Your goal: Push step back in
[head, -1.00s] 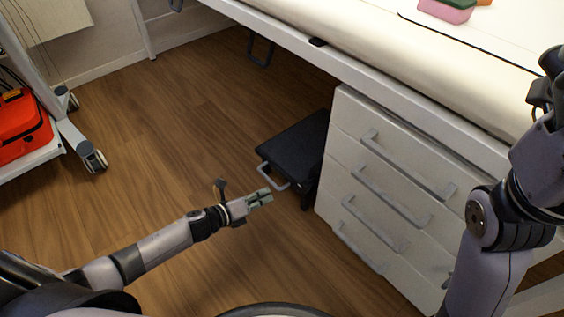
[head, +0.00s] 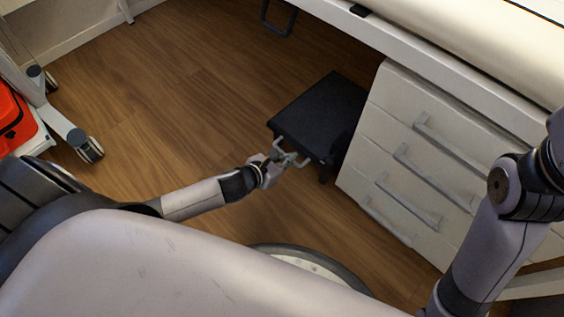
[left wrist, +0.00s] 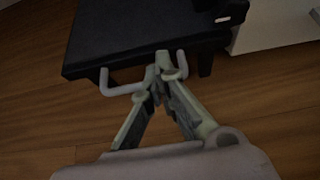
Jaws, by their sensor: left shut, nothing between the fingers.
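The step (head: 318,112) is a low black stool with dark legs, sticking out from under the white bench left of the drawers. It also shows in the left wrist view (left wrist: 140,30). A grey U-shaped handle (left wrist: 122,91) is on its near edge. My left gripper (head: 292,160) is at this handle, and its fingertips (left wrist: 162,72) come together there with nothing held between them. The fingers overlap the handle in view; I cannot tell whether they touch it. My right arm shows at the right, but its gripper is out of view.
The white drawer unit (head: 418,150) with grey handles stands just right of the step. The bench edge (head: 400,38) runs above. A wheeled cart (head: 70,130) with a red case (head: 15,112) is at the left. The wooden floor between is clear.

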